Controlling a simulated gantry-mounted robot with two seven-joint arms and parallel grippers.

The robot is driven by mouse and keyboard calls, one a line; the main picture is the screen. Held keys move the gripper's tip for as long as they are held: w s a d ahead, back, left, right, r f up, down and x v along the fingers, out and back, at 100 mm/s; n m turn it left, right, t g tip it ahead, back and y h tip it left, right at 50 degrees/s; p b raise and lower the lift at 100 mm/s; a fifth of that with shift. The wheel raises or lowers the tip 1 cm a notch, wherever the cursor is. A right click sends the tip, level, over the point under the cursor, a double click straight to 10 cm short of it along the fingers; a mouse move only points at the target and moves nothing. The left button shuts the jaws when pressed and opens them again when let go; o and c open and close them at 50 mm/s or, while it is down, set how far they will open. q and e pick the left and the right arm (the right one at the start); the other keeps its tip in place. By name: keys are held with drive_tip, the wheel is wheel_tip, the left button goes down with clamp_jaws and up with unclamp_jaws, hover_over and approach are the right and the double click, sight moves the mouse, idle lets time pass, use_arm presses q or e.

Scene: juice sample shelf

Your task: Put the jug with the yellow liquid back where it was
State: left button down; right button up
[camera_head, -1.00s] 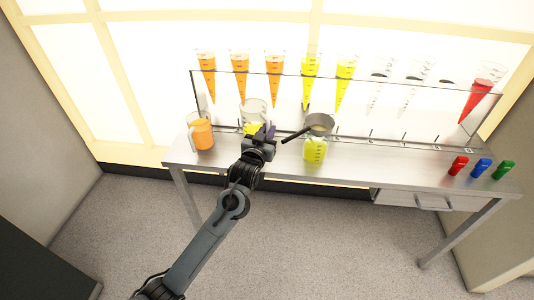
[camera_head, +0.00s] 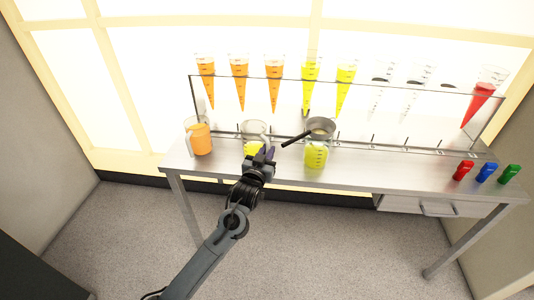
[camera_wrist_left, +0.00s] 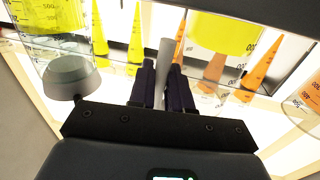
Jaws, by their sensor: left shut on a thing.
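A clear jug with yellow liquid (camera_head: 253,149) is at the left part of the metal table. My left gripper (camera_head: 267,156) is shut on its handle, seen between the fingers in the left wrist view (camera_wrist_left: 164,68). The jug's yellow body shows beside the fingers there (camera_wrist_left: 225,32). It looks upright; I cannot tell whether its base touches the table. A second jug with yellow-green liquid (camera_head: 316,157) stands to its right. My right gripper is not in view.
A grey pan-like piece with a dark handle (camera_head: 321,127) is over the second jug's top. A jug of orange liquid (camera_head: 201,140) stands at left. Behind, a clear rack (camera_head: 292,115) holds several cones. Red (camera_head: 463,171), blue (camera_head: 486,173) and green (camera_head: 509,175) items lie at right.

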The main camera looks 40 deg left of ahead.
use_arm(q)
drive_tip(key=c, duration=1.5)
unclamp_jaws()
drive_tip(key=shift+f, duration=0.2)
drive_tip(key=o, duration=0.4)
drive_tip(key=shift+o, duration=0.2)
drive_tip(key=shift+r, duration=0.15)
